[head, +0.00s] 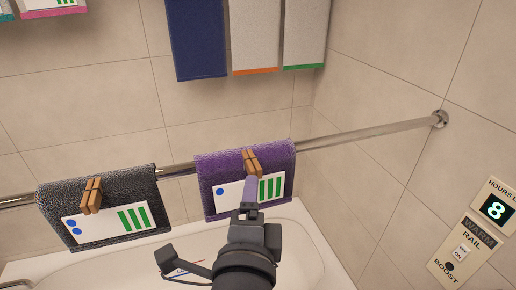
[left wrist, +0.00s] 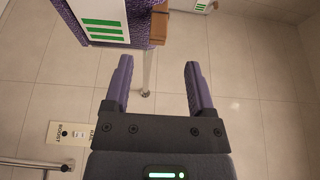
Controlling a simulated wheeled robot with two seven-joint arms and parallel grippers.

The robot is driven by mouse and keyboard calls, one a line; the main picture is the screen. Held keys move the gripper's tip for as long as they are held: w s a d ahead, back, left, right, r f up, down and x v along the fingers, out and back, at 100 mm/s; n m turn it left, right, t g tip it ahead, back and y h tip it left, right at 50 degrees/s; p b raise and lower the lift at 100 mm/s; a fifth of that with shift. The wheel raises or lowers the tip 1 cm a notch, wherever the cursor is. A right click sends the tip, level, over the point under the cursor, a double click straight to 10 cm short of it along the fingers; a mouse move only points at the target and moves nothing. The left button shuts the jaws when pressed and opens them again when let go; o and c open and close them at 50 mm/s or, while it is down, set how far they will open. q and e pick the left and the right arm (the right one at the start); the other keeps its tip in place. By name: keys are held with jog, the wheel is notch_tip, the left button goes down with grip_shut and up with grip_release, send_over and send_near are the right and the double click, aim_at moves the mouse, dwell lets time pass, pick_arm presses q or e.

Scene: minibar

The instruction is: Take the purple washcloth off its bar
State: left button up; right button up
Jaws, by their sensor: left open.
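The purple washcloth (head: 217,172) hangs folded over a chrome bar (head: 365,136). A wooden clip (head: 251,163) sits at its top edge, and a white card with blue dots and green stripes (head: 228,196) is on its front. My left gripper (head: 251,187) is open in front of the cloth, overlapping the card in the head view. In the left wrist view the open fingers (left wrist: 158,66) have nothing between them. The purple cloth (left wrist: 72,24) and the clip (left wrist: 159,26) show beyond the fingertips, at the upper left. My right gripper is not in view.
A dark grey washcloth (head: 145,182) with its own clip (head: 91,196) and card hangs to the left on the bar. Navy (head: 197,45) and grey towels hang above. A white tub (head: 306,262) lies below. A control panel (head: 466,252) is on the right wall.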

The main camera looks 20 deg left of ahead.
aim_at(251, 166)
pick_arm(q)
jog(key=p+x, duration=0.1)
jog(key=x, duration=0.1)
jog(key=p+x, duration=0.1)
jog(key=x, duration=0.1)
jog(key=p+x, duration=0.1)
jog(key=x, duration=0.2)
jog(key=shift+a, duration=0.4)
jog(key=shift+w+f, duration=0.1)
jog(key=shift+w, duration=0.1)
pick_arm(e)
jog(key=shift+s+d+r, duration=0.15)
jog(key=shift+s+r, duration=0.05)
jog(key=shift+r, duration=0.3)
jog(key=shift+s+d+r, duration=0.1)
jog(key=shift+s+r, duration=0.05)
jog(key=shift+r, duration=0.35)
pick_arm(q)
jog(key=shift+f, duration=0.1)
grip_shut()
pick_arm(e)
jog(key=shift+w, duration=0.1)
